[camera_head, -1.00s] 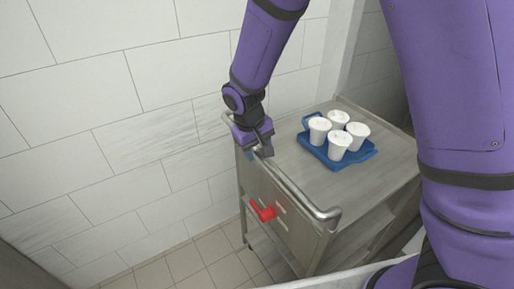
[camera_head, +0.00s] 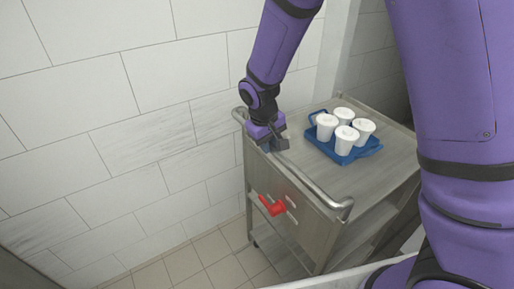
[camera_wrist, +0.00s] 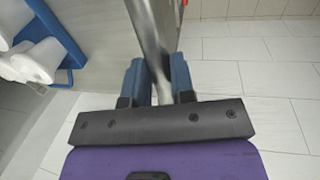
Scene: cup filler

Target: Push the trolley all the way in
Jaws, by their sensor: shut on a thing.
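The grey metal trolley (camera_head: 300,235) stands beside the white tiled wall, with a curved push handle (camera_head: 318,190) along its near end. My gripper (camera_head: 270,140) is at the handle's left part, over the top's edge. In the wrist view my gripper (camera_wrist: 160,85) has its two blue-grey fingers on either side of the handle bar (camera_wrist: 153,40), shut on it. A blue tray (camera_head: 340,152) with several white cups (camera_head: 346,137) rests on the trolley top. The cups stand upright. A red handle (camera_head: 272,205) sticks out from the trolley's near end panel.
White wall tiles (camera_head: 100,110) rise close to the trolley's left side. The tiled floor (camera_head: 190,265) in front of the trolley looks clear. A light-coloured edge (camera_head: 330,276) crosses the bottom of the head view. A wall corner stands behind the trolley.

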